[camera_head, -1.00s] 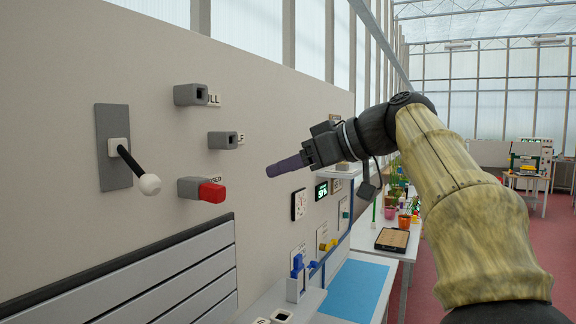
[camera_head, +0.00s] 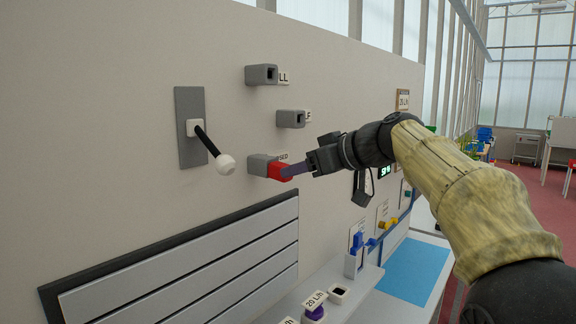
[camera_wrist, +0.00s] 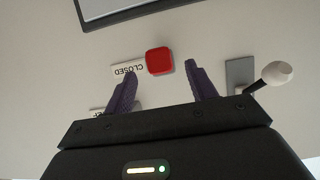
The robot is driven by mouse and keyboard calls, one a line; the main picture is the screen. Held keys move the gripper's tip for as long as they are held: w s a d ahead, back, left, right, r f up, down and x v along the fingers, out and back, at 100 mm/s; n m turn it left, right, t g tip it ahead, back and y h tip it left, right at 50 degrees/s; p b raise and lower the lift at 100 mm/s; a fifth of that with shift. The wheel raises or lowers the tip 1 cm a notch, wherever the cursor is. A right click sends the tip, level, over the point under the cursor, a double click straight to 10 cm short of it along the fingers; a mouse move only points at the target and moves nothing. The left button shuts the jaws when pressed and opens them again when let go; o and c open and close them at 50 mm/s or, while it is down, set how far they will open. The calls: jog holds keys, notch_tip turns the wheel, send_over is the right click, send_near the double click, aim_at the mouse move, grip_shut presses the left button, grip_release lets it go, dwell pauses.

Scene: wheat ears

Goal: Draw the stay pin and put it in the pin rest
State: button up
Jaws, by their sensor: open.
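The stay pin shows as a red block-shaped head (camera_head: 279,171) in the grey socket (camera_head: 260,165) marked CLOSED on the wall. In the wrist view the red head (camera_wrist: 159,61) lies ahead of and between my two purple fingers. My gripper (camera_head: 292,170) is open, its fingertips close to the red head; the wrist view shows a gap on both sides of it. Two more grey sockets, one upper (camera_head: 262,75) and one middle (camera_head: 291,119), have dark empty openings. I cannot tell which holder is the pin rest.
A lever with a white knob (camera_head: 225,164) sticks out from a grey plate (camera_head: 187,128) left of the sockets. Grey louvre slats (camera_head: 190,255) lie below. A shelf with a white square holder (camera_head: 339,293) and a purple-topped item (camera_head: 314,313) is at the lower right.

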aim_at(289, 179)
jog(key=shift+p+x, duration=0.65)
jog(key=shift+x, duration=1.6)
jog(key=shift+w+d, duration=0.1)
jog(key=shift+d, duration=0.05)
jog(key=shift+c, duration=0.5)
jog(key=shift+s+r, duration=0.1)
jog(key=shift+s, duration=0.1)
grip_shut()
jog(key=shift+s+d+b, duration=0.3)
jog(key=shift+d+b, duration=0.15)
jog(key=shift+b, duration=0.15)
